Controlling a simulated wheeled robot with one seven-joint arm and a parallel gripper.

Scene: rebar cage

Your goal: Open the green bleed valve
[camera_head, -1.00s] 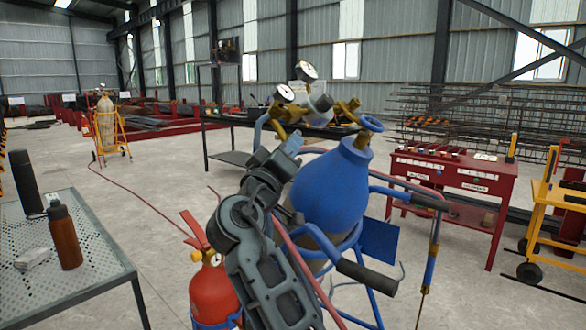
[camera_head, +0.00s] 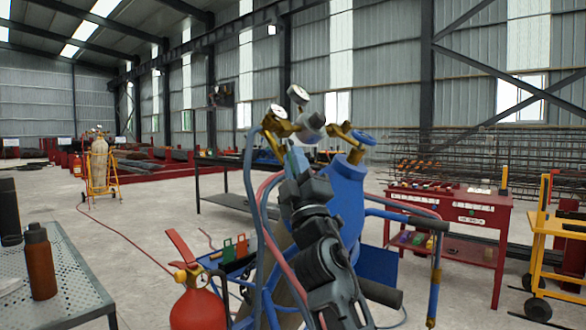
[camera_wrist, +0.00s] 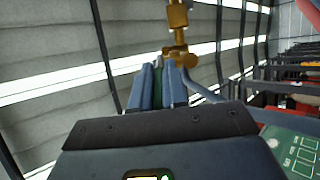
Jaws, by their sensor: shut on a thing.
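My gripper (camera_head: 297,160) is raised to the brass regulator fittings (camera_head: 283,128) on top of the blue gas cylinder (camera_head: 346,205). In the wrist view, my gripper's two blue fingers (camera_wrist: 158,88) are shut with a narrow green piece between them, which looks like the green bleed valve (camera_wrist: 158,74). Most of this valve is hidden by the fingers. A brass fitting (camera_wrist: 177,50) stands just beyond the fingertips. In the head view the valve is hidden behind my gripper.
Two round gauges (camera_head: 298,95) and a blue handwheel (camera_head: 364,137) sit close around my gripper. Hoses (camera_head: 252,190) hang just left of my arm. A red fire extinguisher (camera_head: 198,300) stands at the lower left. A perforated table (camera_head: 75,290) is at far left.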

